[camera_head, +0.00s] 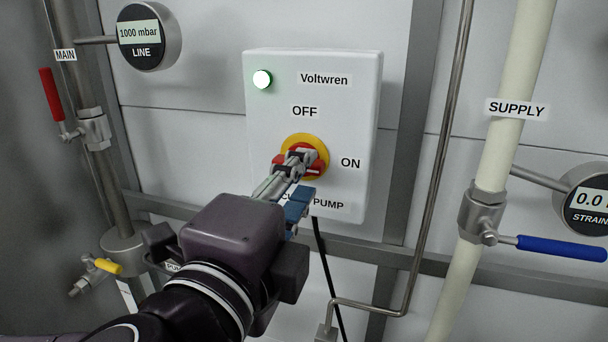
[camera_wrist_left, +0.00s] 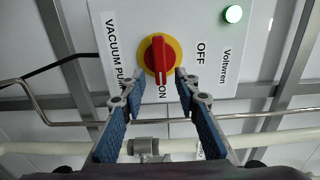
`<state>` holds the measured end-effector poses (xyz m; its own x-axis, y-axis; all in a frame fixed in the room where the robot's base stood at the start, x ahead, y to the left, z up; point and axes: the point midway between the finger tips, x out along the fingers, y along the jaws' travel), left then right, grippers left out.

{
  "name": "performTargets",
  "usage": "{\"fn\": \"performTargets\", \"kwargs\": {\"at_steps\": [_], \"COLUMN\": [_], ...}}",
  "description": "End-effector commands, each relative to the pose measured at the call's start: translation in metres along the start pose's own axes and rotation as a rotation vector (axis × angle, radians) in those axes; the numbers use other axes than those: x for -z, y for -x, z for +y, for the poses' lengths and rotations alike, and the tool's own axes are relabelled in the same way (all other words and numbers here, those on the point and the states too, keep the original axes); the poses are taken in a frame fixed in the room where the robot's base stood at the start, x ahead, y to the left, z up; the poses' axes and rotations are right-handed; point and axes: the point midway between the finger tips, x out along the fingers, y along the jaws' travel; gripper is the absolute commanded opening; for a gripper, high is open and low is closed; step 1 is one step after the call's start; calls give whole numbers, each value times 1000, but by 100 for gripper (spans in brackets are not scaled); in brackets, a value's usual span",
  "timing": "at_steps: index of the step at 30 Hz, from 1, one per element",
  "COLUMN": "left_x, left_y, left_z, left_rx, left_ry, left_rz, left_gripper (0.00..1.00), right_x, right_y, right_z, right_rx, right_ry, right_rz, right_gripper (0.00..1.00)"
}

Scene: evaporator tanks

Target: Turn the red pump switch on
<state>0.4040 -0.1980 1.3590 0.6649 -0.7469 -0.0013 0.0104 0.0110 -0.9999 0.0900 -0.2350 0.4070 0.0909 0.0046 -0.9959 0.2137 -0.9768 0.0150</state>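The red pump switch (camera_head: 318,163) is a rotary knob on a yellow disc, on the front of a white box (camera_head: 350,110) marked Voltwren. Its handle lies sideways in the head view, in line with the ON label. In the left wrist view the red knob (camera_wrist_left: 158,55) has its white mark at the end by ON. A green lamp (camera_head: 262,79) on the box is lit. My left gripper (camera_head: 297,160) is in front of the knob and hides part of it. In the wrist view its fingers (camera_wrist_left: 158,76) are apart, one either side of the handle, with gaps showing.
A pipe with a red lever (camera_head: 50,95) and a LINE gauge (camera_head: 148,37) are at left, with a yellow-handled valve (camera_head: 105,266) below. At right are the SUPPLY pipe (camera_head: 500,145), a blue lever (camera_head: 562,248) and a strainer gauge (camera_head: 588,200). A black cable (camera_head: 327,270) hangs below the box.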

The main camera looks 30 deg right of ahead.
Motion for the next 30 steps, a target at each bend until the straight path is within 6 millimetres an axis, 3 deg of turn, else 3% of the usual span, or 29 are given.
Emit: {"fn": "performTargets", "kwargs": {"at_steps": [6,12,30], "left_x": [0,0,-1], "left_y": [34,53,56], "left_z": [0,0,1], "left_rx": [0,-1,-4], "left_ry": [0,-1,6], "left_rz": [2,1,-1], "left_gripper": [29,29,29], "right_x": [0,0,0], "right_y": [0,0,0], "right_z": [0,0,0], "right_rx": [0,0,0], "right_ry": [-1,-1,-1], "right_rz": [0,0,0], "right_gripper": [47,47,47]}}
